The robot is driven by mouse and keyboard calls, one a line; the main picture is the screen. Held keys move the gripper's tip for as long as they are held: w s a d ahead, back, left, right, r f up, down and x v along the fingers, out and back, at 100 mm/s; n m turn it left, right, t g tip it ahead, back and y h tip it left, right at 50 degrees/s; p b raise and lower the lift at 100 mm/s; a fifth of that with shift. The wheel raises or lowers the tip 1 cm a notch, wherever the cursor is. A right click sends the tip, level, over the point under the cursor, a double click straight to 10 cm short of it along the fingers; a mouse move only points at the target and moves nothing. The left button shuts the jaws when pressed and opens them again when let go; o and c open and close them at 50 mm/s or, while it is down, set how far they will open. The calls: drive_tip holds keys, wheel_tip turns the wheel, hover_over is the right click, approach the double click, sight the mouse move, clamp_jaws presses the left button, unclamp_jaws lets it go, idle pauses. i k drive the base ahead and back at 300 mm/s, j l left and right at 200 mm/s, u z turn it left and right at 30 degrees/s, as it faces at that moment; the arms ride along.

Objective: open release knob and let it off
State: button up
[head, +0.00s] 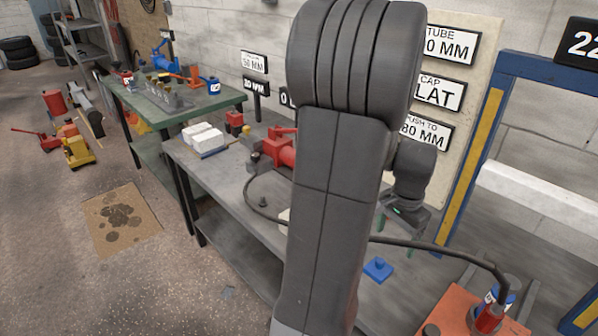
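My gripper (394,236) is at the right of my arm, above the grey bench. Its two green-tipped fingers show apart, partly behind my arm, and I see nothing held between them. A red hydraulic unit (279,150) lies on the bench left of my arm; my arm hides its right part. A black hose (440,247) runs across to a red and blue fitting (490,310) on an orange block (460,312) at the lower right. I cannot make out the release knob; it may be hidden behind my arm or too small to tell.
A blue block (378,269) lies on the grey bench (235,185) below my gripper. White blocks (203,136) lie at its left end. A blue and yellow frame (470,165) stands at the right. A sign board (478,85) is behind. A green bench (150,105) stands further left.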

sight(255, 156)
drive_tip(key=i+j+u, duration=0.1)
drive_tip(key=i+j, duration=0.4)
drive_tip(key=j, duration=0.15)
drive_tip(key=i+j, duration=0.5)
drive_tip(key=j+u, duration=0.05)
drive_tip(key=j, duration=0.1)
